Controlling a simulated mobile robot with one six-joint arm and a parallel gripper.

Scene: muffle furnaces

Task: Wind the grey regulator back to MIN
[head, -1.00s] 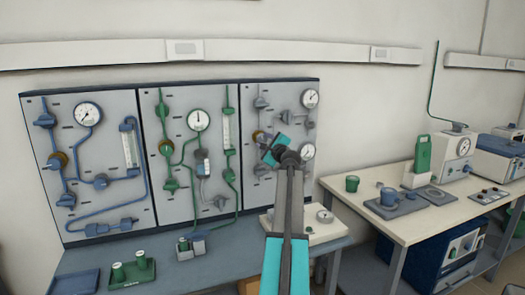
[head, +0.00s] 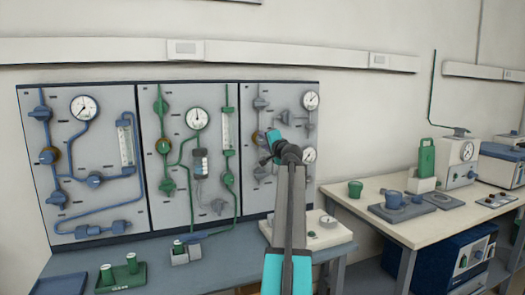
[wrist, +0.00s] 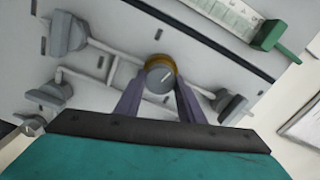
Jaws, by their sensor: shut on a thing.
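The grey regulator (wrist: 160,78) is a round grey knob with a pale line on its face and a brass collar behind it. It sits on the rightmost wall panel, among grey pipes and valves. In the wrist view my gripper (wrist: 159,88) has one finger on each side of the knob, shut on it. The pale line points up and to the right in that view. No MIN mark is legible. In the head view my gripper (head: 266,150) is at the left part of the grey panel, and the arm partly covers this area; the brass collar (head: 257,138) shows beside it.
Grey valves (wrist: 66,34) and pipes surround the knob closely. Two gauges (head: 310,100) are on the panel's right side. Green (head: 197,118) and blue (head: 84,108) circuits fill the panels to the left. A bench (head: 225,249) with a white device (head: 320,229) stands below.

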